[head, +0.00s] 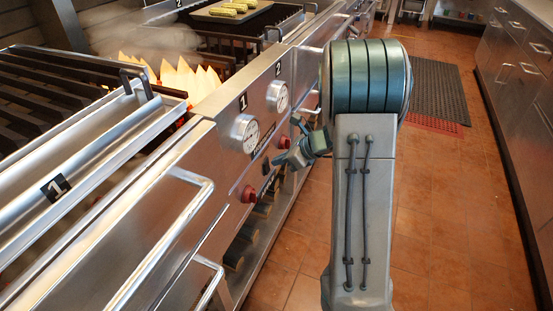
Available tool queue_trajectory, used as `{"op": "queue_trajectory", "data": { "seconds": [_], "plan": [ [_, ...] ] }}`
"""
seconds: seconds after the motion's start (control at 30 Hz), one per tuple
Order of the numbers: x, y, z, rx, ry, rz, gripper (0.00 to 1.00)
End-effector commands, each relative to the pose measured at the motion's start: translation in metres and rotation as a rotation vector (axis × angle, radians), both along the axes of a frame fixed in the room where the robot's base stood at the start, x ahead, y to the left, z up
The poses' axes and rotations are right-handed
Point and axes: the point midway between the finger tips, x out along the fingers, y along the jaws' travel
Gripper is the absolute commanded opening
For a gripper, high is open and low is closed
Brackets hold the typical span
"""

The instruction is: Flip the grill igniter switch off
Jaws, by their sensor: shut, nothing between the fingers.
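The grill's steel front panel (180,183) runs diagonally through the head view. A round dial marked 1 (243,133) and another marked 2 (278,96) are on it. Below them are a near red knob (249,195) and a far red knob (283,142), the latter beside my gripper. A small dark and red fitting (265,168) sits between the knobs; I cannot tell whether it is the igniter switch or its position. My gripper (284,159) is shut and empty, close in front of the panel. Whether it touches the panel is unclear.
Flames (183,80) rise from the grill beside the dark grates (60,85), with smoke above. Towel-bar handles (165,235) stick out from the near front. Tiled floor (440,220) is open at right, with a dark mat (438,90) and steel cabinets (520,90) beyond.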

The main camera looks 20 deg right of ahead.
Motion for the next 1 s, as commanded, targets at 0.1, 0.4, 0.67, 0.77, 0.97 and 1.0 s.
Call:
{"op": "queue_trajectory", "data": {
  "seconds": [0.1, 0.4, 0.67, 0.77, 0.97, 1.0],
  "plan": [
    [-0.010, -0.019, 0.005, 0.001, 0.001, -0.005, 0.00],
    [-0.035, -0.047, 0.058, -0.001, -0.003, 0.008, 0.00],
    [-0.047, -0.062, 0.080, 0.000, -0.001, 0.010, 0.00],
    [-0.049, -0.064, 0.083, 0.000, 0.000, 0.008, 0.00],
    [-0.049, -0.065, 0.082, 0.000, 0.000, 0.006, 0.00],
    [-0.049, -0.065, 0.082, 0.000, 0.000, 0.006, 0.00]
  ]
}}
